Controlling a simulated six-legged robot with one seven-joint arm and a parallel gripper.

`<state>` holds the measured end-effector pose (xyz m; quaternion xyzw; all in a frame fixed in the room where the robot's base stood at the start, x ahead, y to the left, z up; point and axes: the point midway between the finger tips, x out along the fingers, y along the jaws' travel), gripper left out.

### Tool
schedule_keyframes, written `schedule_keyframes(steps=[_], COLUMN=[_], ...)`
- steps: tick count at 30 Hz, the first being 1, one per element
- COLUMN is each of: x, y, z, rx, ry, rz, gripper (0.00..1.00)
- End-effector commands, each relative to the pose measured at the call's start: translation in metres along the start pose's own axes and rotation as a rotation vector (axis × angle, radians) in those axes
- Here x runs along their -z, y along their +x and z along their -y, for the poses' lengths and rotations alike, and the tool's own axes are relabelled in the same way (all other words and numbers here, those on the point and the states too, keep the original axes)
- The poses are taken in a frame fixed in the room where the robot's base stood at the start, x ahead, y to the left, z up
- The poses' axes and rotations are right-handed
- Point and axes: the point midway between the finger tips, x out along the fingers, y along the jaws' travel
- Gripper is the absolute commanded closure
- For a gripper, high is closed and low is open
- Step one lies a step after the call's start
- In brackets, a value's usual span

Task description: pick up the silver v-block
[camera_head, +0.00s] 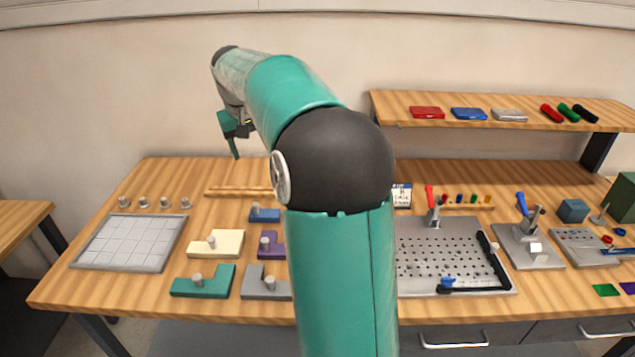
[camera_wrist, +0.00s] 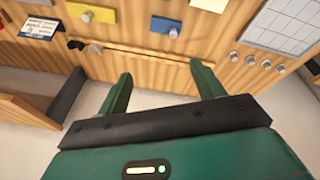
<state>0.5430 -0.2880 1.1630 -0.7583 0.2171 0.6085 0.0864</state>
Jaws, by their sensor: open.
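A flat silver block (camera_head: 509,115), which I take to be the silver v-block, lies on the wooden shelf at the upper right of the head view, right of a blue block (camera_head: 468,113) and a red block (camera_head: 427,112). Its groove is too small to make out. My gripper (camera_head: 236,152) hangs far to its left, above the back left of the bench, pointing down. In the wrist view my gripper (camera_wrist: 161,80) is open with nothing between its fingers. The silver block does not show in the wrist view.
Red, green and black cylinders (camera_head: 568,113) lie right of the silver block on the shelf (camera_head: 450,124). Below stand a perforated plate (camera_head: 440,262) and a toggle clamp (camera_head: 530,240). Knobbed pieces (camera_head: 216,243) and a grid tray (camera_head: 130,243) cover the left bench. My arm hides the middle.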

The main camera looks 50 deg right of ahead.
Motion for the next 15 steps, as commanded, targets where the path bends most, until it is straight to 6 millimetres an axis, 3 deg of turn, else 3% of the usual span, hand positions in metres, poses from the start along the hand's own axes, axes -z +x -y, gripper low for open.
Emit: schedule_keyframes(steps=[1, 6, 12, 15], x=[0.014, 0.043, 0.045, 0.041], y=[0.019, 0.074, 0.132, 0.149], z=[-0.027, -0.115, -0.212, -0.240], rx=[0.003, 0.019, 0.042, 0.049], ry=[0.044, 0.183, 0.343, 0.392], rz=[0.019, 0.067, 0.108, 0.120], gripper=[0.33, 0.33, 0.33, 0.33])
